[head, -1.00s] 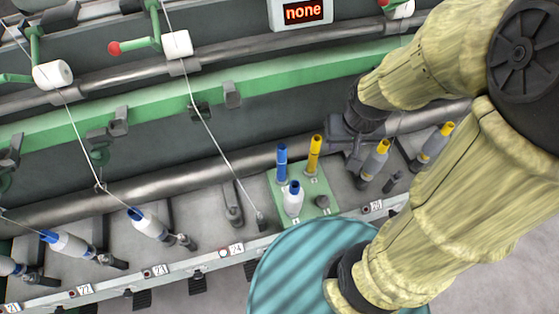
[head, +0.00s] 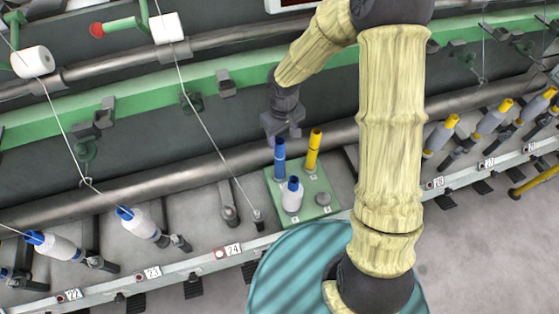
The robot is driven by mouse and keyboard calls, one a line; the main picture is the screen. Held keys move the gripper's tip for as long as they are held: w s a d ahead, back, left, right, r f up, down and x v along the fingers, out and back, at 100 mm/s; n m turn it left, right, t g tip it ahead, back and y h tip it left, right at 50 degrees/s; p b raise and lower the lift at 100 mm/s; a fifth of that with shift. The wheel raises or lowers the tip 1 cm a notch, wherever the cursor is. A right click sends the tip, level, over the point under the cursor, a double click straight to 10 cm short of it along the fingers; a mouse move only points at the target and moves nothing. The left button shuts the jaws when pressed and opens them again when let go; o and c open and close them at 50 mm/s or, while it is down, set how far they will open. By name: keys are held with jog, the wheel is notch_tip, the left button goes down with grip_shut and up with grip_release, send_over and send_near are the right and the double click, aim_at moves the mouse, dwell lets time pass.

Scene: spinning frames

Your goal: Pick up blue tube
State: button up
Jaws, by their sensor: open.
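The blue tube (head: 279,160) stands upright and bare on the green plate (head: 320,188), at its back left. My gripper (head: 281,136) is open and is just above the top of the blue tube. The fingers are small and dark in the head view, so I cannot tell whether they are around the tube's tip or only above or behind it. The tube's body below the top is in plain view.
A yellow tube (head: 313,151) stands close to the right of the blue tube. A white bobbin with a blue top (head: 292,195) stands in front of it, and a grey peg (head: 323,199) is at front right. A thread (head: 217,140) hangs slanting to the left.

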aim_at(280, 150)
jog(key=shift+a+f, duration=0.1)
jog(key=shift+a, duration=0.05)
jog(key=shift+f, duration=1.15)
jog(key=shift+a+f+p, duration=0.15)
jog(key=shift+f+p, duration=0.35)
jog(key=shift+f, duration=2.1)
grip_shut()
